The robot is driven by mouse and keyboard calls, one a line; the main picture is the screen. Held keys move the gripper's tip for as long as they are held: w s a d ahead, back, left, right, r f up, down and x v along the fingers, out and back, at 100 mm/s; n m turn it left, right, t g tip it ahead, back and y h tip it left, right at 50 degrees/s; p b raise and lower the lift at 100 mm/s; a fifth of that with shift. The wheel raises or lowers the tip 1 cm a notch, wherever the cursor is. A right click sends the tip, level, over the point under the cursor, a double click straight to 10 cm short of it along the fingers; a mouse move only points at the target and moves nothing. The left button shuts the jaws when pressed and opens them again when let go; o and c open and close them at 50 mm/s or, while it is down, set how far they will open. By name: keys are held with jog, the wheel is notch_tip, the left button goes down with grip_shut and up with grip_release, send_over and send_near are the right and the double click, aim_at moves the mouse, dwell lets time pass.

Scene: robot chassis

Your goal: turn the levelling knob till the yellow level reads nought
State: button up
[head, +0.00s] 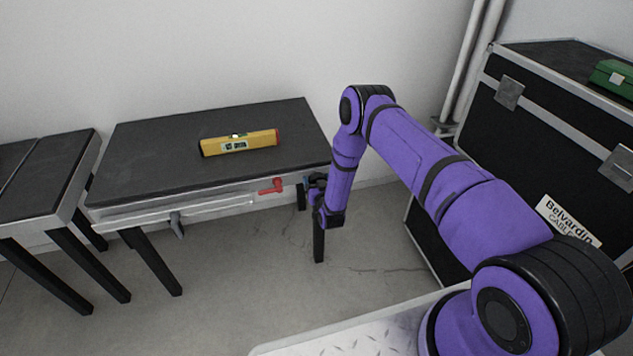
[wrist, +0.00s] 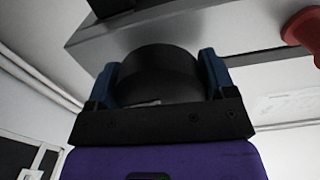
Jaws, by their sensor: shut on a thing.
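The yellow level (head: 262,138) lies on the dark top of the table (head: 140,150) in the head view. It has a small display on its front face, too small to read here. My gripper (head: 309,184) is at the table's front right corner, below the top. In the wrist view my gripper's blue fingers (wrist: 159,72) stand on either side of a dark round knob (wrist: 157,70) and are shut on it. The knob sits under the table's edge. In the head view the knob is mostly hidden behind my gripper.
A red handle (head: 272,186) is on the table's front, just left of my gripper; it also shows in the wrist view (wrist: 304,32). A grey lever (head: 177,226) hangs further left. A second table (head: 50,178) stands at left, a black case (head: 470,150) at right.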

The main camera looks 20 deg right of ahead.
jog(key=n, duration=1.2)
jog(key=shift+n, duration=2.2)
jog(key=o, duration=0.9)
jog(key=s, duration=1.1)
jog(key=shift+w, duration=0.1)
